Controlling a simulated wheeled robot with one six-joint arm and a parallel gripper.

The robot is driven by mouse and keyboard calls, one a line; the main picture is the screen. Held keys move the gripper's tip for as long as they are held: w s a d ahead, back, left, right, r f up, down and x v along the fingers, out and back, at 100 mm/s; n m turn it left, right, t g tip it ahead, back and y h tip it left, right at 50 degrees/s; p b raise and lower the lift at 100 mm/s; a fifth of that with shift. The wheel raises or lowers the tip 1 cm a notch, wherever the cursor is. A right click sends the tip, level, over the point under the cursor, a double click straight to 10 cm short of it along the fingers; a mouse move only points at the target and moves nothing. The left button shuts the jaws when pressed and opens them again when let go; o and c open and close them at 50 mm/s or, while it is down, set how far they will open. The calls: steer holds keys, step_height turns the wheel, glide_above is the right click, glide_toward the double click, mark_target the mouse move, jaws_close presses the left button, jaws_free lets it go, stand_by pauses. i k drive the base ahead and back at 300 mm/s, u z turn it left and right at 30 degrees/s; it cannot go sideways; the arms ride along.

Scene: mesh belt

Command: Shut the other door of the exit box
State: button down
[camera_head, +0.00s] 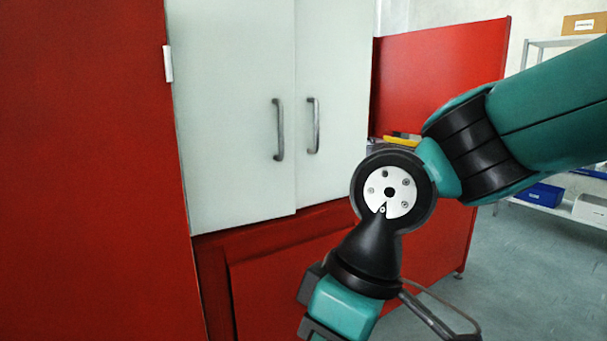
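The exit box is a red cabinet (90,170) with two pale doors side by side. The left door (235,110) has a grey bar handle (279,130) near the middle seam and a white hinge at its left edge. The right door (338,60) has a matching handle (314,125). Both doors look closed or nearly so. The left door's lower edge sits slightly lower at the seam, so it may stand slightly proud. My gripper (325,322) is below and right of the handles, apart from them, and cut off by the bottom edge. Its fingertips are not clearly visible.
A red side panel (440,85) extends behind my arm, with a yellow item (402,138) near it. Shelving at the right holds a blue bin (540,194) and a cardboard box (583,23). Grey floor (530,270) is open at the lower right.

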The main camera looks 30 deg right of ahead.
mark_target(233, 85)
steer(key=z, duration=0.15)
steer(key=i, duration=0.9)
steer(key=u, duration=0.3)
